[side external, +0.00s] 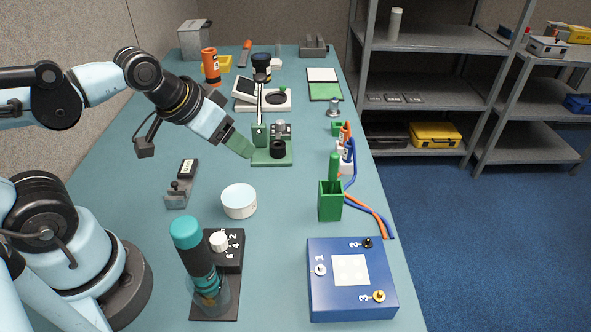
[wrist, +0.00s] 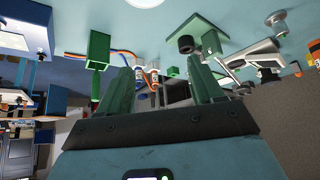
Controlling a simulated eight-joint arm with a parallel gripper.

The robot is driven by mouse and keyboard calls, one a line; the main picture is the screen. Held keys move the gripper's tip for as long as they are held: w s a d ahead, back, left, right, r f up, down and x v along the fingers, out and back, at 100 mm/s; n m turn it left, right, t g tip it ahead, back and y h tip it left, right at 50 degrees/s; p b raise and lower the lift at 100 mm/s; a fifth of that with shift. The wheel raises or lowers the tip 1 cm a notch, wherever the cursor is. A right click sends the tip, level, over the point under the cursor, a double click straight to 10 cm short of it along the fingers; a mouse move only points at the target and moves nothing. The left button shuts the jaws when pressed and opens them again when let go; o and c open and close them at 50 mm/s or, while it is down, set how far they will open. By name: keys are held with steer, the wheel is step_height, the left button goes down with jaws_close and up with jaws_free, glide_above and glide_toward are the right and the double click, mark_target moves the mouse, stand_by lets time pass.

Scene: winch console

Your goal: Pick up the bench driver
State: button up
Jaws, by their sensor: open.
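My gripper (side external: 243,148) points down and right over the middle of the bench, just left of the green lever stand (side external: 271,157) in the picture. Its green fingers show spread and empty in the wrist view (wrist: 160,68). A green-handled tool (side external: 334,166) stands upright in a green box holder (side external: 330,203), right of my gripper. The holder also shows at the upper left of the wrist view (wrist: 97,47). I cannot tell which one is the bench driver.
A blue numbered box (side external: 322,295) sits at the front right. A white round tub (side external: 239,201) and a grey fixture (side external: 181,186) are nearer the front. Blue and orange cables (side external: 370,213) run beside the holder. Shelves (side external: 430,78) stand right of the bench.

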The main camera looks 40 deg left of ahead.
steer(key=s+d+r+g+h, duration=0.1)
steer(key=s+d+r+g, duration=0.15)
steer(key=d, duration=0.25)
steer(key=s+d+r+g, duration=0.1)
steer(key=s+d+r, duration=0.15)
steer(key=d, duration=0.25)
step_height(320, 180, up, 5)
steer(key=m+g+y, duration=0.1)
steer(key=g, duration=0.3)
glide_above(186, 229)
steer(key=shift+d+t, duration=0.1)
steer(key=shift+t, duration=0.15)
step_height(186, 229, down, 7)
steer(key=shift+r, duration=0.2)
steer(key=f, duration=0.1)
steer(key=a+f, duration=0.1)
steer(key=f, duration=0.1)
steer(key=shift+w+f, duration=0.1)
steer(key=shift+f, duration=0.15)
steer(key=shift+d+f, duration=0.1)
steer(key=shift+f, duration=0.8)
jaws_close()
